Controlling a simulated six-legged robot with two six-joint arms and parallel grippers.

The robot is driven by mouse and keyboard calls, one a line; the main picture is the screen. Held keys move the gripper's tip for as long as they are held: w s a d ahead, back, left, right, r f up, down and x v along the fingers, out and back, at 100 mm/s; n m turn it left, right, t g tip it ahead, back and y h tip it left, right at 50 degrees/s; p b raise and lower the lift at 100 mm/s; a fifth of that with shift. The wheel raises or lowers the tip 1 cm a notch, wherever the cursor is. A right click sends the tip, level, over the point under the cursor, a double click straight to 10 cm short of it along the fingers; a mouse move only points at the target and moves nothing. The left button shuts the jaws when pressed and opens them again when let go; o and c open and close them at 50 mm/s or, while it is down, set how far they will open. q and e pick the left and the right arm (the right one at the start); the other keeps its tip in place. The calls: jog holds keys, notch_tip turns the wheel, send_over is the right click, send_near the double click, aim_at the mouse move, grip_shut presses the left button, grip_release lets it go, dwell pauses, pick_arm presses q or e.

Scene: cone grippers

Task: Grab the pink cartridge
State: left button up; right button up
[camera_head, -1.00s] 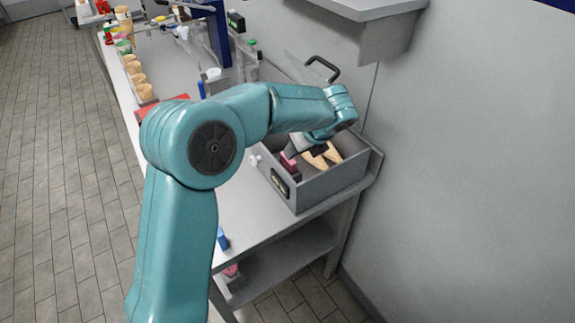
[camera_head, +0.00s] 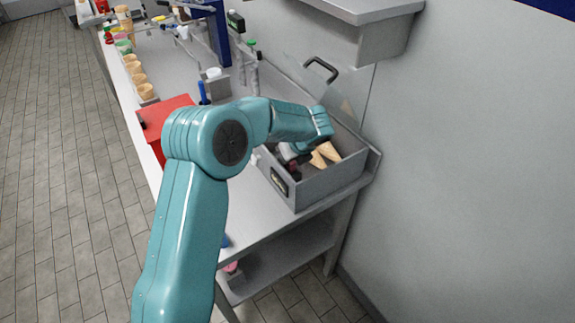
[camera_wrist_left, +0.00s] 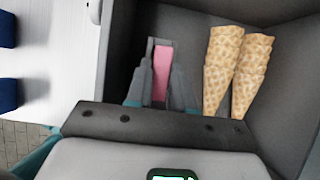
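The pink cartridge (camera_wrist_left: 160,75) lies in the grey drawer-like bin (camera_head: 325,184), seen in the left wrist view. My left gripper (camera_wrist_left: 162,68) reaches down into the bin, its two grey fingers on either side of the cartridge. The fingers stand apart with the cartridge between them; I cannot tell whether they touch it. In the head view my left arm bends over the bin and mostly hides the gripper and cartridge. My right gripper is in no view.
Waffle cones (camera_wrist_left: 237,72) lie in the bin right of the gripper. A clear lid with a dark handle (camera_head: 322,68) stands behind the bin. A red box (camera_head: 168,122) and cups (camera_head: 146,91) are on the counter at left. A shelf (camera_head: 362,12) overhangs above.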

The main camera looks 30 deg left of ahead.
pick_arm(q)
grip_shut()
